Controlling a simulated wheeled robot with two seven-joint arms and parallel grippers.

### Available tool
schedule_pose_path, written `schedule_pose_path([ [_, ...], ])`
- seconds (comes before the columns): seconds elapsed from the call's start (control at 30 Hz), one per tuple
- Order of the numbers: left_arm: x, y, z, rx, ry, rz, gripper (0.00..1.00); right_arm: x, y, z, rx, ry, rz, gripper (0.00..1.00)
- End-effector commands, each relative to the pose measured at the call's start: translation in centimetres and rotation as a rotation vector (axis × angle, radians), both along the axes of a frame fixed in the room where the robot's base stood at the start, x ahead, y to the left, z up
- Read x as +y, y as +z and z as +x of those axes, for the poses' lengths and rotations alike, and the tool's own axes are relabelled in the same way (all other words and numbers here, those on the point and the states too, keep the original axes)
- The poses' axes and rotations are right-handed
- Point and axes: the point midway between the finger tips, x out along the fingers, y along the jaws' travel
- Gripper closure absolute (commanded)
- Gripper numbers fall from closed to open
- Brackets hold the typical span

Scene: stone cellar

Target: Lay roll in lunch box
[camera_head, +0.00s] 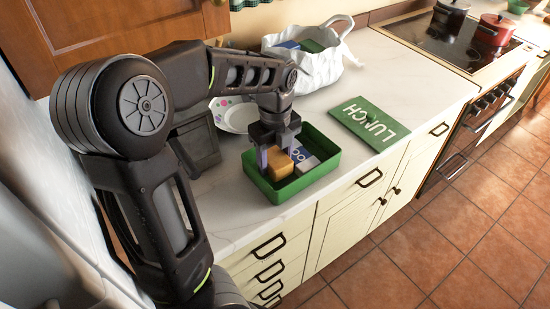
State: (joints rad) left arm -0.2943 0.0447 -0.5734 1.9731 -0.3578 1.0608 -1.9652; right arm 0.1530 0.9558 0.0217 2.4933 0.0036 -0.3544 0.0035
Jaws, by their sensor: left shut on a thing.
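The green lunch box (322,172) stands open near the counter's front edge. My left gripper (275,163) points down into its left part and is shut on the golden-brown roll (281,169). The roll is inside the box's outline; I cannot tell whether it touches the floor of the box. A blue and white carton (303,159) lies in the box to the right of the roll. The green lid marked LUNCH (369,124) lies flat on the counter, right of the box. My right gripper is not in view.
A white plate with coloured dots (228,115) lies behind my left arm, partly hidden. A white bag (318,68) with packages stands at the back. A stove with a black pot (448,18) and a red pot (494,29) is at right. The counter (410,85) right of the bag is clear.

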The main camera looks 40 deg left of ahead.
Motion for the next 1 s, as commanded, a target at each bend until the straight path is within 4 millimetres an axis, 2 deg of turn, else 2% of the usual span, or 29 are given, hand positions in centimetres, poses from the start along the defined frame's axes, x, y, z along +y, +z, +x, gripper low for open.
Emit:
schedule_pose_path([
  [0.77,0.0,-1.2,0.0,0.0,0.0,0.001,0.86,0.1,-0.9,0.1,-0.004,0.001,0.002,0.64],
  [0.8,0.1,-1.2,0.0,0.0,0.0,0.001,0.43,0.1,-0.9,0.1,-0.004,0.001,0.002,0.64],
  [0.87,0.0,-1.2,0.0,0.0,0.0,0.001,0.38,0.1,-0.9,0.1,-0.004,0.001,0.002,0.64],
  [1.0,0.0,-1.2,0.0,0.0,0.0,0.001,0.37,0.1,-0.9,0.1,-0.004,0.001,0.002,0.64],
])
